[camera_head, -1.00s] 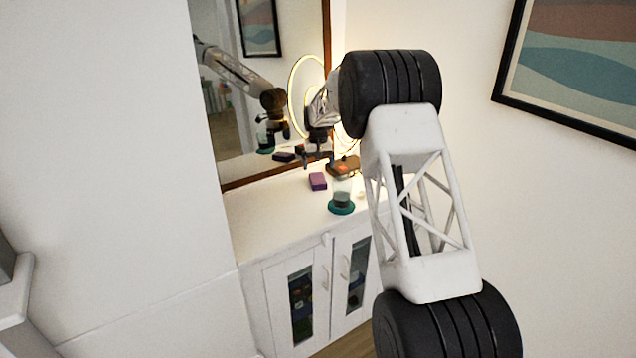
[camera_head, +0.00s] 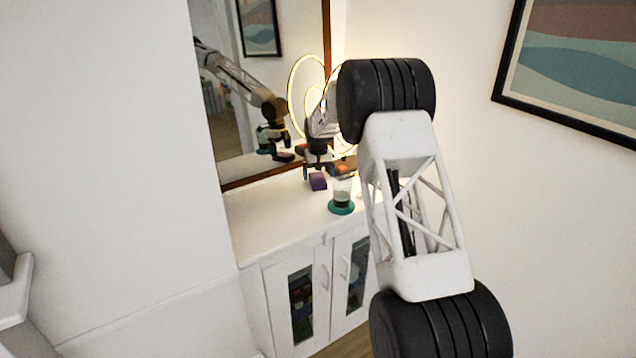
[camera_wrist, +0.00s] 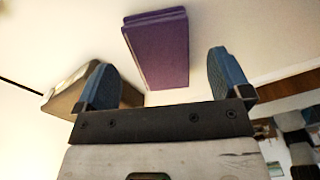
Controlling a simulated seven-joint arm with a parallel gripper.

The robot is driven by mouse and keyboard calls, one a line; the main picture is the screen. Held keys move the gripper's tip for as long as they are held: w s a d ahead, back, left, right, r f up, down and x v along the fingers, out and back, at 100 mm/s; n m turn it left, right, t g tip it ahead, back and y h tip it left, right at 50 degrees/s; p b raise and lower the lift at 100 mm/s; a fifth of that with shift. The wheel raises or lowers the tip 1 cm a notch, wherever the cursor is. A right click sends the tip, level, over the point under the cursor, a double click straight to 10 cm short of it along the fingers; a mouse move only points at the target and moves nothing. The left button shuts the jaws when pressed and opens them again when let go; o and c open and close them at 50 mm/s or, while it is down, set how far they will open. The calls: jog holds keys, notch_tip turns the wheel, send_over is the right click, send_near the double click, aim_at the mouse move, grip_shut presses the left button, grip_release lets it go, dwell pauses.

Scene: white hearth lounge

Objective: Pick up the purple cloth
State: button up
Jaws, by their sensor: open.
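The purple cloth (camera_head: 318,181) is a small folded block lying on the white cabinet top. In the wrist view the purple cloth (camera_wrist: 158,48) lies beyond my fingers, roughly midway across the gap between them. My gripper (camera_head: 318,172) is at the cloth in the head view, and the cloth's upper part is partly covered by it. In the wrist view my gripper (camera_wrist: 160,75) is open, with blue-grey fingers on either side and nothing held between them.
A brown box-like item (camera_wrist: 78,88) is beside the left finger. A mirror (camera_head: 235,135) stands behind. The cabinet top (camera_head: 265,215) is clear at left.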

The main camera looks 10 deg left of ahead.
aim_at(318, 179)
jog(key=shift+f, duration=1.7)
jog(key=c, duration=1.1)
jog(key=shift+r, duration=0.1)
jog(key=shift+r, duration=0.65)
jog(key=shift+s+a+r, duration=0.1)
jog(key=shift+s+r, duration=0.05)
jog(key=shift+r, duration=0.35)
jog(key=shift+s+a+r, duration=0.1)
jog(key=shift+s+r, duration=0.05)
jog(key=shift+r, duration=0.35)
jog(key=s+a, duration=0.2)
jog(key=s, duration=0.2)
jog(key=s+a, duration=0.3)
jog(key=s, duration=0.2)
jog(key=s+a, duration=0.3)
jog(key=s, duration=0.2)
jog(key=shift+s, duration=0.15)
jog(key=shift+s+a, duration=0.15)
jog(key=shift+s, duration=0.25)
